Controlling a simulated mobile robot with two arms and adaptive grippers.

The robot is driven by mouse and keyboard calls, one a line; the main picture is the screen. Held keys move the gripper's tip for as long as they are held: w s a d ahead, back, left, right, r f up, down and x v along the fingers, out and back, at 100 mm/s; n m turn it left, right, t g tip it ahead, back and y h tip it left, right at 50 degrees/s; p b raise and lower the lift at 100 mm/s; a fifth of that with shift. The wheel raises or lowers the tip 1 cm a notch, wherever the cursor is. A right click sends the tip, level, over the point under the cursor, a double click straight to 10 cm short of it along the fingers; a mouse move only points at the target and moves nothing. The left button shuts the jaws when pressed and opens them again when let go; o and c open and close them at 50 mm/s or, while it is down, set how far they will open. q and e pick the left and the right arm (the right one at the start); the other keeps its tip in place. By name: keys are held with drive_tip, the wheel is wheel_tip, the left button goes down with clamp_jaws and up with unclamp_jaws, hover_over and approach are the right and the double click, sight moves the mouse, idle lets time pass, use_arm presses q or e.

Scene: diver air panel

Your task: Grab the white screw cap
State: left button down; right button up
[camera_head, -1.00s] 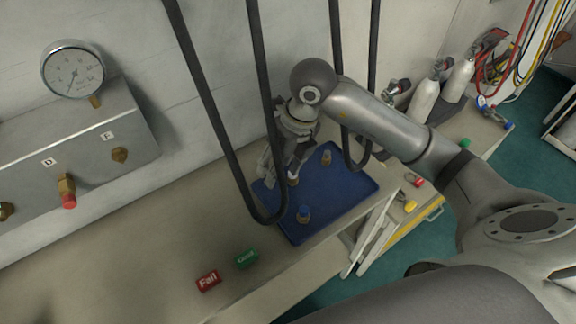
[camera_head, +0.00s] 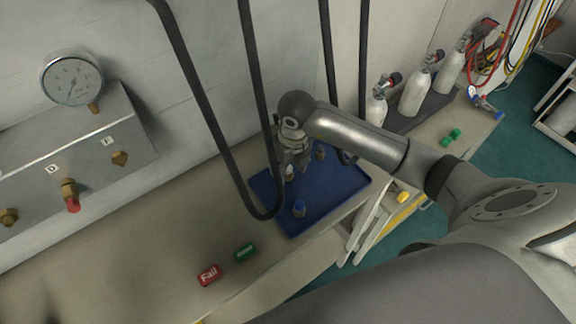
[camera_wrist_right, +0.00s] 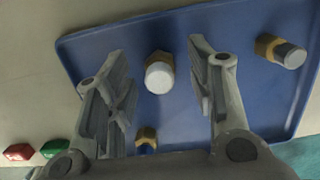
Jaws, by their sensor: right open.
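The white screw cap (camera_wrist_right: 159,76) sits on a brass fitting on the blue tray (camera_wrist_right: 90,40). In the head view the white cap (camera_head: 289,171) shows just below my right gripper (camera_head: 291,158). In the right wrist view my right gripper (camera_wrist_right: 157,88) is open, with one finger on each side of the cap and gaps between. Nothing is held. A grey-capped fitting (camera_wrist_right: 290,55) lies to the right, and a blue-capped fitting (camera_wrist_right: 146,148) is nearer the gripper's base, partly hidden. My left gripper is not in view.
Dark hoses (camera_head: 262,130) hang in loops beside my right arm and over the tray. A red "Fail" block (camera_head: 208,275) and a green block (camera_head: 245,252) lie on the bench. A gauge panel (camera_head: 80,145) is at left, gas cylinders (camera_head: 416,93) at the back right.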

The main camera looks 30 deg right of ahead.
drive_tip(key=shift+f, duration=0.5)
clamp_jaws()
drive_tip(key=shift+r, duration=0.1)
